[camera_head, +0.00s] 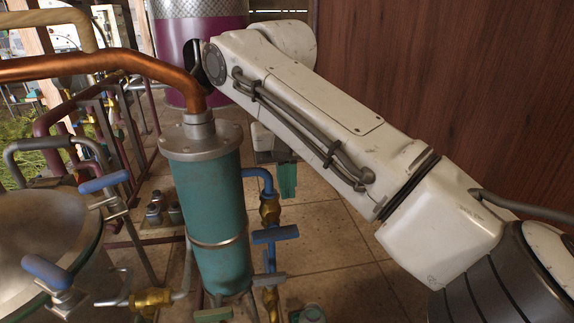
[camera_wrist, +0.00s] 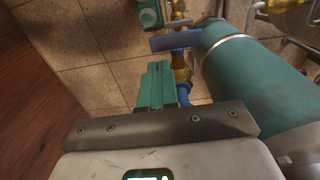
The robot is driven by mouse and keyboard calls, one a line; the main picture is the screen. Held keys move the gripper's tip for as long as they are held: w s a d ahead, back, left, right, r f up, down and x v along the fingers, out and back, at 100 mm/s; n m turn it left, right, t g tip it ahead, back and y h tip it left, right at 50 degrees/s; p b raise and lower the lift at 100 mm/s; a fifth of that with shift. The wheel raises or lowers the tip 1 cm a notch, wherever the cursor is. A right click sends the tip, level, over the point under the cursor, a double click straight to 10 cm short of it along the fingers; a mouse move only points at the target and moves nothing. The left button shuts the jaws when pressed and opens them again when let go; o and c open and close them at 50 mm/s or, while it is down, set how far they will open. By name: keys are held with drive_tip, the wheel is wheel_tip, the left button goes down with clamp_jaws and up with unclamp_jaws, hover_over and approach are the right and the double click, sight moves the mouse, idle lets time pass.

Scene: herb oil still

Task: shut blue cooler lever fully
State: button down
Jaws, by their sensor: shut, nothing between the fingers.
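The cooler is a teal upright cylinder (camera_head: 217,222) with a grey flanged top, and it is at the right in the wrist view (camera_wrist: 255,80). A blue pipe leaves its side and runs down to a brass valve (camera_head: 270,208). The blue lever (camera_head: 275,234) lies crosswise at this valve, and it shows as a flat bar in the wrist view (camera_wrist: 175,41). My gripper (camera_head: 287,192) has teal fingers pressed together and empty. In the wrist view its fingertips (camera_wrist: 158,66) point toward the lever and appear a little short of it. Contact is not visible.
A copper pipe (camera_head: 90,64) enters the cooler's top. Other blue-handled valves (camera_head: 103,181) (camera_head: 47,272) stand at the left by a metal vessel. A lower valve lever (camera_head: 268,280) sits under the blue one. Tiled floor is clear to the right; a wooden wall (camera_head: 440,80) stands behind.

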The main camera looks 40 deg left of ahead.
sight(288, 231)
wheel_tip(288, 231, down, 8)
drive_tip(key=shift+d+f+p, duration=0.1)
drive_tip(key=shift+p, duration=0.2)
